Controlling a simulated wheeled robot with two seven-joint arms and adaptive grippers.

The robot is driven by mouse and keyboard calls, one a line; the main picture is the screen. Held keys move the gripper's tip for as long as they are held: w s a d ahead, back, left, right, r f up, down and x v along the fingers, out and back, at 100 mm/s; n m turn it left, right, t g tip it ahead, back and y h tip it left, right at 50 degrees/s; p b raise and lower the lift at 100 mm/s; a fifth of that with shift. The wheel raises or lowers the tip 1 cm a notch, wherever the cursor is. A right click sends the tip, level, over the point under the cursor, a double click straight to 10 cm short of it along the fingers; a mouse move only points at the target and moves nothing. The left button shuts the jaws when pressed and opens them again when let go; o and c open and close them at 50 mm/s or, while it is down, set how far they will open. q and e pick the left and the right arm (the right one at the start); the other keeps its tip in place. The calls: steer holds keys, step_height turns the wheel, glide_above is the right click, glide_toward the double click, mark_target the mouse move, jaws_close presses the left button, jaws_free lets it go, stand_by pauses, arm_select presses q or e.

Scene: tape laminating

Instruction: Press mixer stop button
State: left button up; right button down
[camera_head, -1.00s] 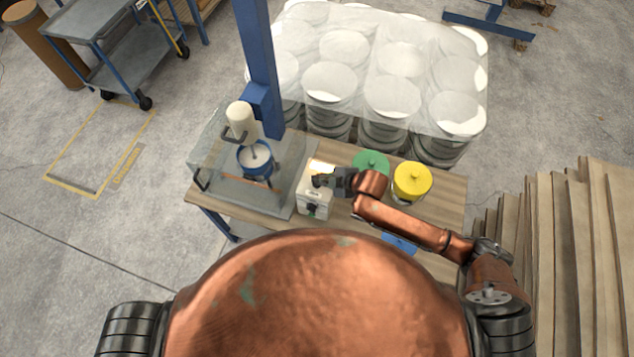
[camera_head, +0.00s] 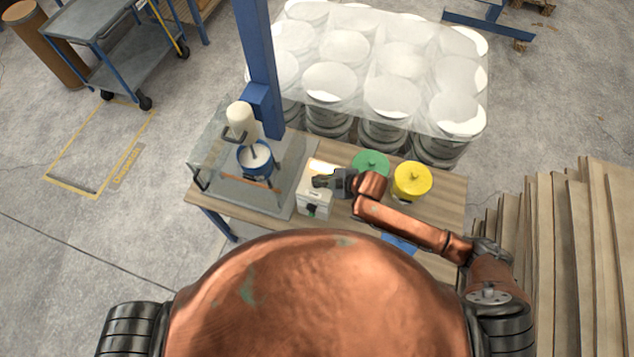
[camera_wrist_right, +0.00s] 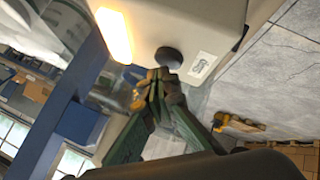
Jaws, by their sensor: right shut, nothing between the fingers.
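The mixer (camera_head: 240,117) stands at the left of the wooden table, with its shaft in a blue bucket (camera_head: 254,160) of pale material behind a clear guard. Its white control box (camera_head: 314,200) sits to the right of it. In the right wrist view the box (camera_wrist_right: 190,18) shows a lit orange-white lamp (camera_wrist_right: 114,35) and a round dark button (camera_wrist_right: 169,57). My right gripper (camera_head: 317,181) is over the box; in the wrist view its closed fingertips (camera_wrist_right: 160,78) are just below the dark button, and I cannot tell whether they touch it. My left gripper is out of view.
A green-lidded can (camera_head: 371,163) and a yellow-lidded can (camera_head: 412,180) stand on the table (camera_head: 446,200) close to my right arm. Wrapped white buckets (camera_head: 392,97) stand behind. A blue post (camera_head: 257,50) rises beside the mixer. Planks (camera_head: 580,260) lean at the right.

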steer(key=shift+f, duration=0.55)
stand_by(0.6)
steer(key=shift+r, duration=0.1)
steer(key=shift+r+p, duration=0.85)
step_height(320, 180, up, 5)
steer(key=p, duration=0.5)
steer(key=shift+r, duration=0.1)
steer(key=shift+s, duration=0.1)
stand_by(0.8)
